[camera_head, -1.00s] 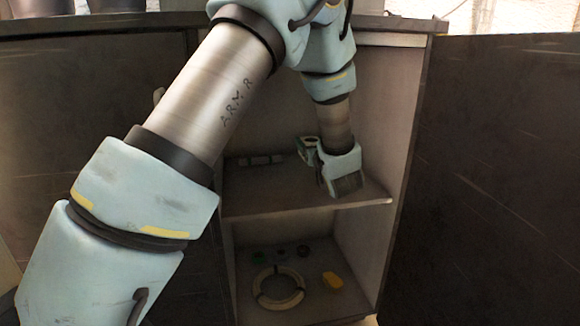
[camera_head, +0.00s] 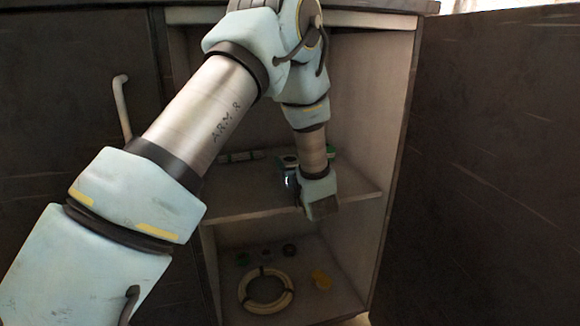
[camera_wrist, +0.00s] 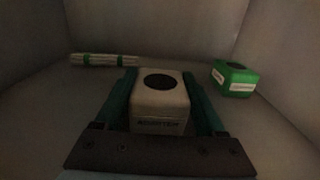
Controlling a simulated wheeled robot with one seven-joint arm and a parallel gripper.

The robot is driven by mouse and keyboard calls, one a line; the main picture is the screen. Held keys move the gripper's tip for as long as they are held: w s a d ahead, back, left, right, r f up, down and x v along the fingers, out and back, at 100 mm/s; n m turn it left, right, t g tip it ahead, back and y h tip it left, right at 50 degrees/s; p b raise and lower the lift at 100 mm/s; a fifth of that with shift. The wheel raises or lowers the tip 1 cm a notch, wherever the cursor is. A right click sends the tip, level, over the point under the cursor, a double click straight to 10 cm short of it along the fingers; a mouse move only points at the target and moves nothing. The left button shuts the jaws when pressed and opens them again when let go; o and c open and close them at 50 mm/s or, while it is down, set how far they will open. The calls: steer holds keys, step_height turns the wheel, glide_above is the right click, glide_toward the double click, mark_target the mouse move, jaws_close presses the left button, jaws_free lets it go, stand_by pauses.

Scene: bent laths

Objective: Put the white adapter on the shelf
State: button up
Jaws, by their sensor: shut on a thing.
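The white adapter (camera_wrist: 158,98), a pale block with a dark round patch on top and a label on its front, sits between the two green fingers of my gripper (camera_wrist: 158,82) in the wrist view. My gripper is shut on it. In the head view my gripper (camera_head: 289,172) is inside the open cabinet, over the upper shelf (camera_head: 352,196). My wrist hides most of the adapter there. I cannot tell whether the adapter touches the shelf.
On the shelf, a green box (camera_wrist: 235,78) stands right of the adapter and a bundle of pale sticks with green bands (camera_wrist: 103,60) lies to the left.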

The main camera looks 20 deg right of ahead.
steer(key=shift+f, duration=0.35)
steer(key=o, duration=1.4)
steer(key=shift+r, duration=0.1)
steer(key=s, duration=0.4)
steer(key=s+a+p, duration=0.1)
steer(key=s, duration=0.7)
steer(key=shift+a+p, duration=0.15)
steer(key=shift+p, duration=0.15)
